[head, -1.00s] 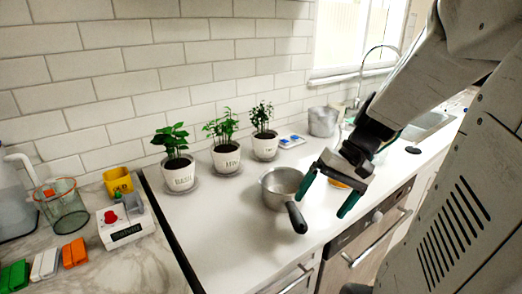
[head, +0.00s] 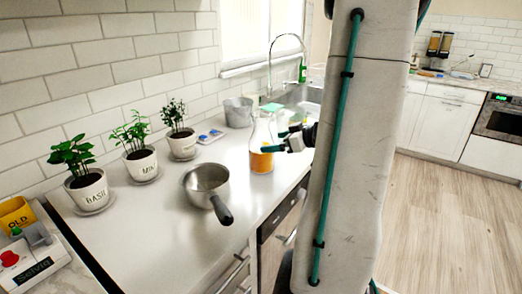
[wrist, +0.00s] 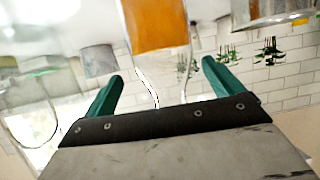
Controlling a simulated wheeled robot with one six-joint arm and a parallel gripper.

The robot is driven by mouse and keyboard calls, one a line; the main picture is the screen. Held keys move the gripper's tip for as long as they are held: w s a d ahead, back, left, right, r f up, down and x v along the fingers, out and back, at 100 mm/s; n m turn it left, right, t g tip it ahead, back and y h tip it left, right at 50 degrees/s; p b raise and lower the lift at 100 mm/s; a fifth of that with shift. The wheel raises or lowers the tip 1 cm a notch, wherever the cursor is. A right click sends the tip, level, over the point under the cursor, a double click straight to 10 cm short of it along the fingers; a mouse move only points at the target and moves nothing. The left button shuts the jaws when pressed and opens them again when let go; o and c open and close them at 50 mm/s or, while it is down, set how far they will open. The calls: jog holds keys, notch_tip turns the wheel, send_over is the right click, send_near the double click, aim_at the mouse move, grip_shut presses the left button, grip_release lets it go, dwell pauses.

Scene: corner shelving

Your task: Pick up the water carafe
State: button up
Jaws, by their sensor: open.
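The water carafe (head: 263,130) is clear glass with orange liquid in its lower part. It stands upright on the white counter, right of the saucepan. My gripper (head: 279,141) is open beside it, at its right side in the head view, with teal fingers pointing toward it. In the wrist view, which is upside down, the carafe's orange part (wrist: 158,28) is at the top centre, ahead of and between the spread fingers of my gripper (wrist: 160,72). I cannot tell whether a finger touches the glass.
A saucepan (head: 207,182) with a black handle stands left of the carafe. A metal pot (head: 238,112) and the sink (head: 300,95) are behind. Potted plants (head: 139,160) line the wall.

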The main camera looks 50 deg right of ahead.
aim_at(262, 144)
jog(key=x, duration=0.6)
jog(key=shift+a+f, duration=0.25)
jog(key=c, duration=1.8)
jog(key=shift+o, duration=0.2)
jog(key=shift+r, duration=0.15)
notch_tip(262, 144, up, 10)
